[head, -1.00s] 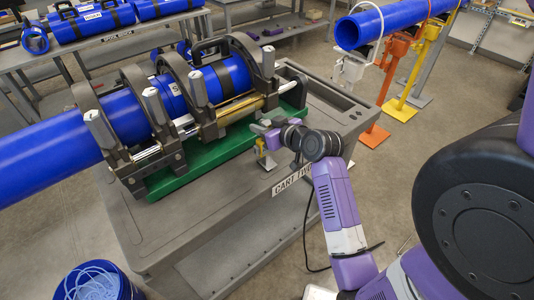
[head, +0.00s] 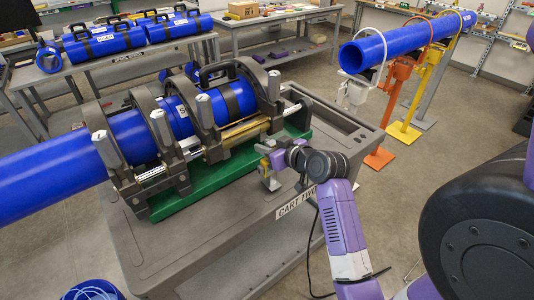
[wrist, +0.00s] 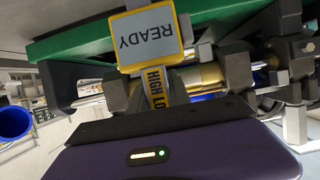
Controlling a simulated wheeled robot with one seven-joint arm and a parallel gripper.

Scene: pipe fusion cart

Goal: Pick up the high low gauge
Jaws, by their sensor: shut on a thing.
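The high low gauge (wrist: 152,40) is a small yellow-and-grey device with a "READY" face and a "HIGH LO..." label, seen close up in the wrist view. In the head view only a small part of the gauge (head: 263,163) shows beside my gripper (head: 272,160), at the cart's near edge. My gripper (wrist: 168,88) is shut on the gauge around its labelled body. The gripper hides part of it. I cannot tell whether its underside touches the cart.
The grey cart (head: 180,255) carries a green base (head: 215,168) with a fusion machine clamping a blue pipe (head: 45,178), just behind my gripper. Another blue pipe (head: 415,38) rests on stands at the right. A bench (head: 120,62) with blue items stands behind.

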